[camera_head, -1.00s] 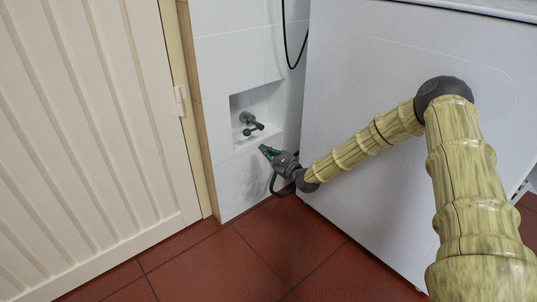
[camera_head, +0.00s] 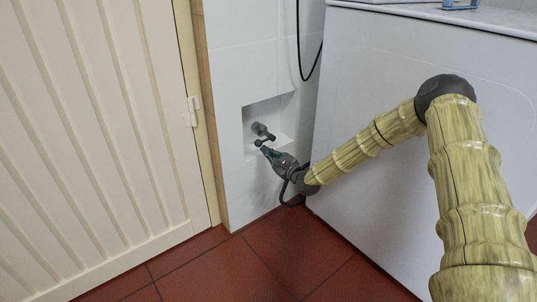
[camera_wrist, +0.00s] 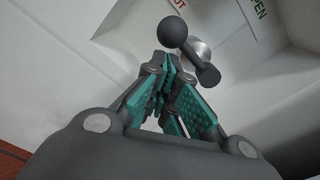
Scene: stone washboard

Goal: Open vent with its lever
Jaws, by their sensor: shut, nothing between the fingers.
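The vent's dark grey lever (camera_head: 262,138) sits in a square white recess (camera_head: 285,139) in the tiled wall. In the wrist view the lever (camera_wrist: 190,52) shows as a bar with a round ball at one end, on a pale metal stem. My gripper (camera_head: 264,150) is just below the lever in the head view, its fingers shut and empty. In the wrist view the gripper's teal-padded fingertips (camera_wrist: 168,62) are beside the bar, just below the ball. I cannot tell whether they touch it.
The wrist view shows part of the word OPEN (camera_wrist: 259,10) and red letters (camera_wrist: 178,3) on the wall. A cream slatted door (camera_head: 100,140) stands at left. A white cabinet (camera_head: 370,110) stands at right, and a black cable (camera_head: 300,60) hangs on the wall. Red floor tiles (camera_head: 230,265) are bare.

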